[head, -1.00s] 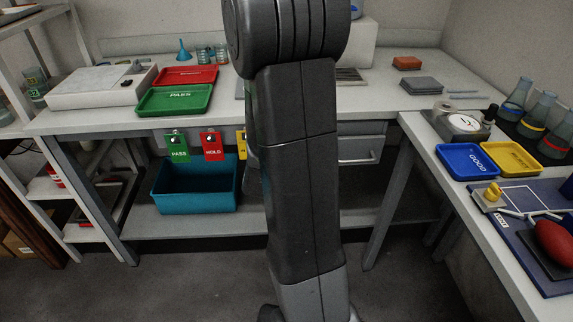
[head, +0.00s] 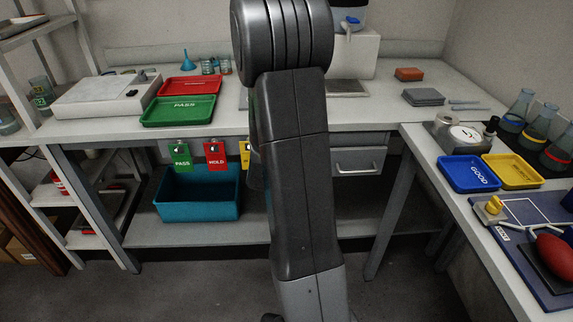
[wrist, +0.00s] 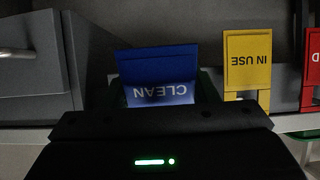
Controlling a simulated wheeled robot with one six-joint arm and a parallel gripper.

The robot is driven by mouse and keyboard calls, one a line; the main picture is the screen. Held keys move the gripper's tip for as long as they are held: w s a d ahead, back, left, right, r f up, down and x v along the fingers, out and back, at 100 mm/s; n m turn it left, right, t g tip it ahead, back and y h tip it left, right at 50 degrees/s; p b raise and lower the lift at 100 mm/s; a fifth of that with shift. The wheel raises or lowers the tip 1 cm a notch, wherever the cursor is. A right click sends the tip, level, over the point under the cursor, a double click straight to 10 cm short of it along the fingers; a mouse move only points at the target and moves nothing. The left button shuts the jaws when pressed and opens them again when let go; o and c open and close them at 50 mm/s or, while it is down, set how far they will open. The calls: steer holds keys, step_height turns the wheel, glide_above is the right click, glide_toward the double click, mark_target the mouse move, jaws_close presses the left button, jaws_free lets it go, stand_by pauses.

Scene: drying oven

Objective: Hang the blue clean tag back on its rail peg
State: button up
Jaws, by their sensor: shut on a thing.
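In the wrist view the blue CLEAN tag (wrist: 157,62) shows upside down, held at the front of my gripper (wrist: 160,97). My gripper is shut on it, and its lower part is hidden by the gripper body. To its right a yellow IN USE tag (wrist: 247,62) hangs on the pale rail (wrist: 290,123), with a red tag (wrist: 314,60) at the picture's edge. No gap or peg behind the blue tag can be seen. In the head view my arm hides my gripper and the blue tag.
In the head view green PASS (head: 181,156) and red HOLD (head: 215,154) tags hang at the bench's front edge, with part of the yellow tag (head: 245,153). A teal bin (head: 197,205) stands below. A grey drawer (head: 358,161) is right of my arm.

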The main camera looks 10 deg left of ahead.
steer(key=shift+b+x, duration=0.5)
steer(key=shift+x, duration=0.95)
steer(key=shift+r, duration=0.1)
steer(key=o, duration=1.1)
steer(key=p+v, duration=0.2)
steer(key=v, duration=1.1)
steer(key=shift+s+d+r, duration=0.1)
steer(key=shift+s+r, duration=0.1)
steer(key=shift+s, duration=0.1)
